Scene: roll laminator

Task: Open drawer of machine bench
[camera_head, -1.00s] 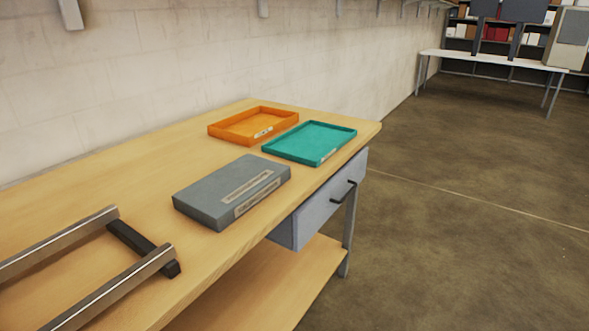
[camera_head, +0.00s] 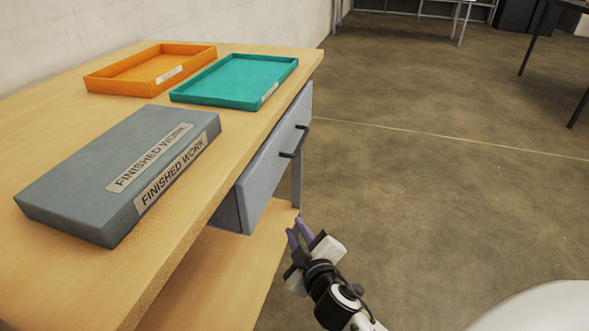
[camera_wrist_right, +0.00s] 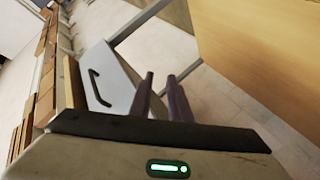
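The machine bench (camera_head: 185,230) has a wooden top, and a grey-blue drawer (camera_head: 262,178) hangs under its right edge. The drawer looks shut. Its dark bar handle (camera_head: 298,141) faces right; the drawer (camera_wrist_right: 118,72) and handle (camera_wrist_right: 95,88) also show in the right wrist view, left of the fingers. My right gripper (camera_head: 297,234) is below and in front of the drawer in the head view, apart from the handle. Its purple fingers (camera_wrist_right: 159,78) are parted with nothing between them. My left gripper is not in view.
On the bench top lie a grey "FINISHED WORK" box (camera_head: 75,165), an orange tray (camera_head: 105,83) and a teal tray (camera_head: 240,101). A lower shelf (camera_head: 215,270) runs under the bench. Open floor (camera_head: 430,190) lies to the right.

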